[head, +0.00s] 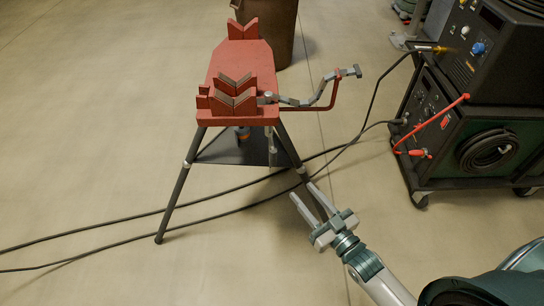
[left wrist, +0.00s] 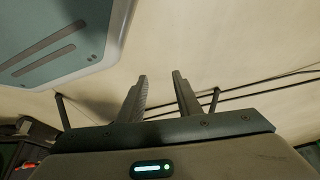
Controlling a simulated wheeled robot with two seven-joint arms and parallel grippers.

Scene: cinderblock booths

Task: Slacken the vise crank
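The red vise (head: 239,95) stands on a tripod with dark legs in the head view. Its top carries V-shaped jaws. The grey vise crank (head: 318,96) sticks out to the right, bent, with a small block at its end. A red bar runs beneath it. My right gripper (head: 302,191) is open and empty, below the crank and apart from it, close to the tripod's right leg. My left gripper (left wrist: 159,76) is open in the left wrist view, with nothing between its fingers. It does not show in the head view.
Two stacked dark machines (head: 475,130) on a wheeled cart stand at the right, with a red-handled cable. Black cables (head: 225,202) cross the floor by the tripod. A brown bin (head: 275,30) stands behind the vise.

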